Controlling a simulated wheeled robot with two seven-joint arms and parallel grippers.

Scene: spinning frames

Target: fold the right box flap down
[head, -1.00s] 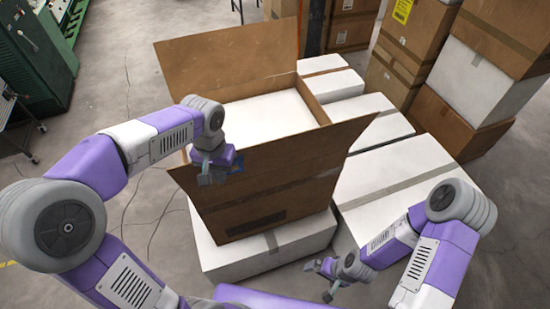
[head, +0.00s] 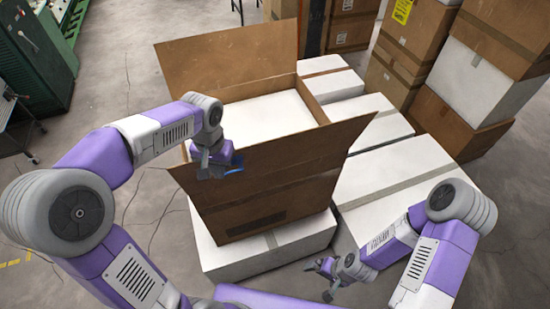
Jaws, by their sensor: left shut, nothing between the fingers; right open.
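An open brown cardboard box (head: 265,208) stands on a white carton, with a white surface (head: 265,118) inside its opening. Its far flap (head: 228,62) stands up at the back. Its near flap (head: 315,150) slants up and outward along the near side, its tip reaching to the right. My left gripper (head: 212,172) is shut and empty at the near left corner of the box, in front of the near flap's left end; I cannot tell whether it touches. My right gripper (head: 325,272) is open and empty, low in front of the white cartons.
A white carton (head: 270,260) supports the box. More white cartons (head: 400,175) lie to its right and behind. Stacked brown and white boxes (head: 480,85) stand at the back right. Bare concrete floor (head: 120,60) is free at the left.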

